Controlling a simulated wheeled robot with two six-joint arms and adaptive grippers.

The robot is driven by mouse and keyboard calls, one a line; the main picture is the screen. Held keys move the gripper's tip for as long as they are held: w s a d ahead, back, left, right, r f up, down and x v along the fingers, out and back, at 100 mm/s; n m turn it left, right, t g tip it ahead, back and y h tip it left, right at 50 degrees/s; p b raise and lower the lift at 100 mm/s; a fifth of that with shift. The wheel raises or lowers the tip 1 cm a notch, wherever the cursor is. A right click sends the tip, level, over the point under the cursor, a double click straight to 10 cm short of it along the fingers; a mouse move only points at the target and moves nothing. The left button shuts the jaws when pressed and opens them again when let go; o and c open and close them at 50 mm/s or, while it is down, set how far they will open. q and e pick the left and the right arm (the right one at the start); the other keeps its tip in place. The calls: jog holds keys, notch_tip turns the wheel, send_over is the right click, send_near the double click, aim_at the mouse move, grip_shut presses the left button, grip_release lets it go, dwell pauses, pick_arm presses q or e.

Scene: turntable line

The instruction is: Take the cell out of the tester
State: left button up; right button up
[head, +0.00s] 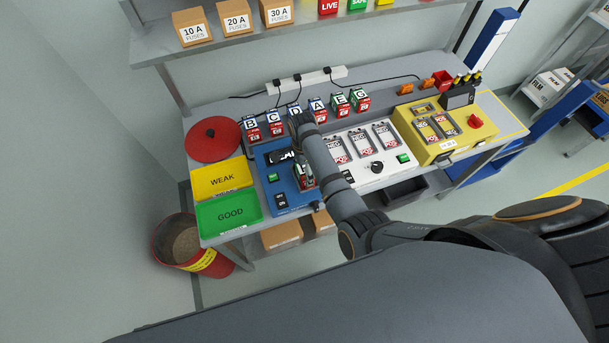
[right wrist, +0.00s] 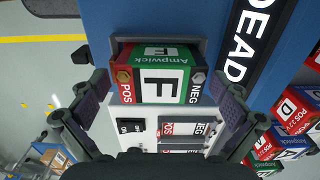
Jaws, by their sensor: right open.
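The blue tester (head: 292,202) stands on the bench, partly hidden by my right arm; its blue face shows in the right wrist view (right wrist: 200,22). A cell marked F (right wrist: 161,80), with a red POS end at left and a green top, sits in the tester's recess. In the head view the cell (head: 306,174) is partly covered. My right gripper (right wrist: 162,94) is open, with one finger beyond each end of the cell and gaps visible. It shows over the tester in the head view (head: 299,170). The tester's black sign (right wrist: 247,42) reads DEAD. My left gripper is out of view.
A yellow WEAK tray (head: 222,194) and green GOOD tray (head: 247,217) lie left of the tester. Several lettered cells (head: 318,111) stand behind it. A white slotted unit (head: 388,175) and yellow unit (head: 445,145) stand right. A shelf (head: 215,45) overhangs the back.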

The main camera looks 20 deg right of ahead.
jog(key=shift+w+f, duration=0.1)
jog(key=shift+f, duration=0.25)
jog(key=c, duration=1.4)
jog(key=shift+r, duration=0.1)
jog(key=shift+c, duration=0.7)
